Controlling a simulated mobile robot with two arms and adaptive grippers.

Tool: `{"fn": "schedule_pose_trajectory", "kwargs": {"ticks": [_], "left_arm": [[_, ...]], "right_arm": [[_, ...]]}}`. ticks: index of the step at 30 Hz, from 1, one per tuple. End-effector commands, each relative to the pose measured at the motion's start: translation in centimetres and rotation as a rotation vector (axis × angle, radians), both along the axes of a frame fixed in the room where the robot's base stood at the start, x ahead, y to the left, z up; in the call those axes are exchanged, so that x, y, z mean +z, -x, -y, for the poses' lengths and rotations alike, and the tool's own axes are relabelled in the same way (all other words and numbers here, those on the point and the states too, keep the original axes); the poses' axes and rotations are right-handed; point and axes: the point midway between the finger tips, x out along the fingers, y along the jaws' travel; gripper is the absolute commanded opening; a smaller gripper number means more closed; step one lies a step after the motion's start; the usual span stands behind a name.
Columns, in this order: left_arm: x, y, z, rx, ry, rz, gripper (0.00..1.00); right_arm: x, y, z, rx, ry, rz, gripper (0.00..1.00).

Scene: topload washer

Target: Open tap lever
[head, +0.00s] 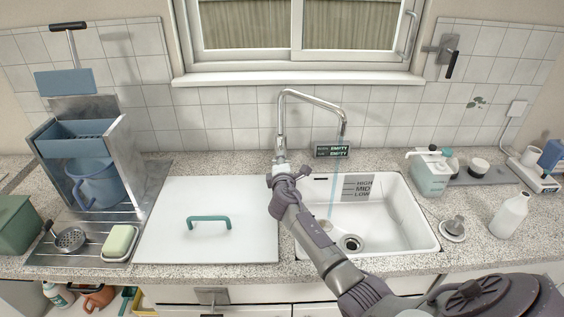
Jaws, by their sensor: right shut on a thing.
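The chrome tap (282,125) stands behind the sink, its curved spout reaching right over the basin. A thin bluish stream of water (332,195) falls from the spout into the white sink (405,235). My right gripper (281,170) is at the tap's base, shut on the tap lever. The lever is mostly hidden by the gripper, so its exact angle cannot be told. My left gripper is not in view.
A white board with a green handle (209,222) lies left of the sink. A soap dispenser (430,172) and a white bottle (510,215) stand to the right. A small display (332,151) reading EMPTY sits behind the basin. A dish rack (133,140) stands far left.

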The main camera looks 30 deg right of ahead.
Motion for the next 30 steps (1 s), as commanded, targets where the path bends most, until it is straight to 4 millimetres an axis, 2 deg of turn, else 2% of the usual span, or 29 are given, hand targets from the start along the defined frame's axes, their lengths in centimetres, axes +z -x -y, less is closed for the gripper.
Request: {"fn": "schedule_pose_trajectory", "kwargs": {"ticks": [1,8,9,12,23,30], "left_arm": [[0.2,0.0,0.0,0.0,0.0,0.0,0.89],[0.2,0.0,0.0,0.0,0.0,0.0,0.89],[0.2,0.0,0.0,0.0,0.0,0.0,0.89],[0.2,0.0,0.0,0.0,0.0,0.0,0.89],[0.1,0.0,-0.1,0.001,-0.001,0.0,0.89],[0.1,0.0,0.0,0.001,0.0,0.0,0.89]], "right_arm": [[1.6,-0.3,0.2,0.002,0.013,0.02,0.0],[1.6,-0.4,0.2,0.002,0.014,0.021,0.0],[1.6,-0.4,0.2,0.002,0.014,0.021,0.27],[1.4,-0.3,0.2,0.002,0.011,0.019,0.43],[0.9,0.0,0.0,0.001,0.005,0.012,0.44],[1.1,2.6,-1.7,0.004,0.004,0.011,0.44]]}}
